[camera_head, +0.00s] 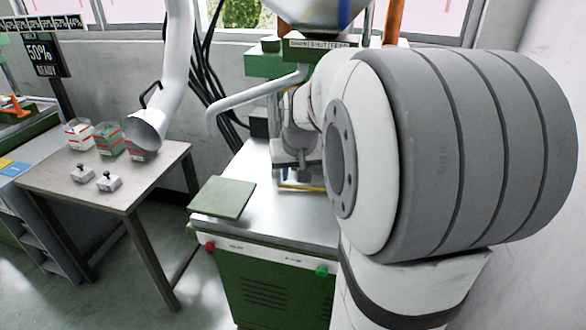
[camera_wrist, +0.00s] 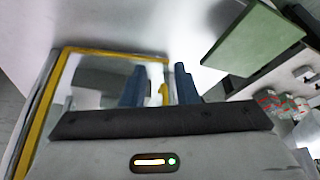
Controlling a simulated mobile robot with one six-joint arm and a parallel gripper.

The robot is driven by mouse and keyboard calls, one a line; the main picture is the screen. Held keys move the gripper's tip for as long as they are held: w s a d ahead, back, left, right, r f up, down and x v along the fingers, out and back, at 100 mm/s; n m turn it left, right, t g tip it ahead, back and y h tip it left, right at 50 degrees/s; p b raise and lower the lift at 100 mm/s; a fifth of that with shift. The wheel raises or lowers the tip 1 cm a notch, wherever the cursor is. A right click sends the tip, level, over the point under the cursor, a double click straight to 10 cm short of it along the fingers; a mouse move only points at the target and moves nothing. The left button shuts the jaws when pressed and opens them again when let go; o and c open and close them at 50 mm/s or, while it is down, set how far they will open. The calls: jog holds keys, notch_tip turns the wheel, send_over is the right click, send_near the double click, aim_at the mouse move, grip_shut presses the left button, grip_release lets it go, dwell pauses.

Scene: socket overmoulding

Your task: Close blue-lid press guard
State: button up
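The press guard is a clear panel in a yellow frame. In the wrist view, its frame (camera_wrist: 38,125) runs down the left and across the top, and a short yellow piece shows between my fingers. My gripper (camera_wrist: 160,88) shows two dark blue fingers standing apart, open, in front of the panel; contact with the frame cannot be told. The press (camera_head: 275,285) has a green base and a hopper with blue (camera_head: 345,14) above.
A green plate (camera_head: 222,197) lies on the press's left front corner; it also shows in the wrist view (camera_wrist: 254,38). A white bent pipe (camera_head: 250,92) crosses left of my gripper. A table (camera_head: 125,190) with boxes and small metal parts stands left. Dark cables hang behind.

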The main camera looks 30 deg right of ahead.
jog(key=shift+s+d+r+m+b, duration=0.2)
jog(key=shift+d+m+b, duration=0.1)
jog(key=shift+m, duration=0.4)
jog(key=shift+c, duration=0.7)
jog(key=r+m+t+b, duration=0.1)
jog(key=r+m, duration=0.1)
jog(key=m, duration=0.2)
jog(key=s+d+r+m+t+b, duration=0.1)
jog(key=r+m+t, duration=0.1)
jog(key=m, duration=0.2)
jog(key=s+d+r+m+t+b, duration=0.1)
jog(key=r+m, duration=0.1)
jog(key=m, duration=0.2)
jog(key=shift+s+d+r+m+t+y, duration=0.2)
jog(key=shift+r+m+t+y, duration=0.1)
jog(key=shift+r+m+y, duration=0.1)
grip_shut()
jog(key=w+f, duration=0.6)
jog(key=w, duration=0.5)
jog(key=shift+w+d+f+m, duration=0.15)
jog(key=shift+d+f+m, duration=0.05)
jog(key=shift+m, duration=0.1)
